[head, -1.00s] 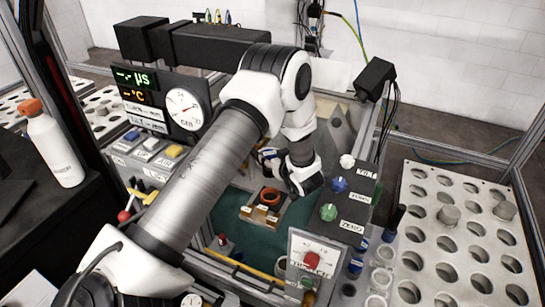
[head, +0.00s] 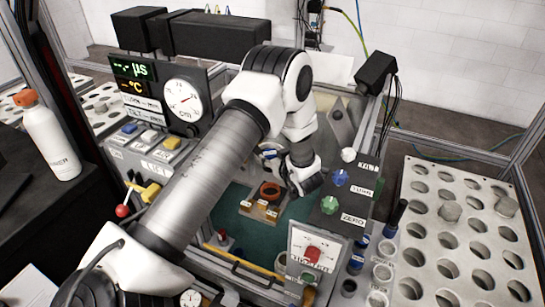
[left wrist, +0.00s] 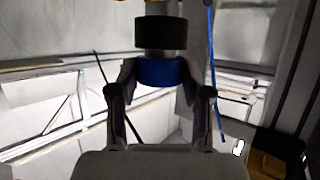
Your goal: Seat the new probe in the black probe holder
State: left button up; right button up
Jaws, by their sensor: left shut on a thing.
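My left gripper (left wrist: 162,95) is shut on a blue collar (left wrist: 163,72), which looks like part of the probe. Above the collar, in the left wrist view, are a short grey section and a black ring (left wrist: 162,32), which may be the black probe holder. I cannot tell whether the probe is seated in it. In the head view my left gripper (head: 303,175) hangs over the green-floored bay, mostly hidden by its own wrist. The held probe is largely hidden there. My right gripper is in neither view.
A round dial (head: 183,100) is at the left. A perforated rack (head: 465,235) stands at the far right.

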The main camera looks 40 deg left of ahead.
pick_arm(q)
jog(key=shift+f, duration=0.35)
jog(key=o, duration=1.3)
notch_tip(320, 180, up, 10)
jog(key=shift+r, duration=0.1)
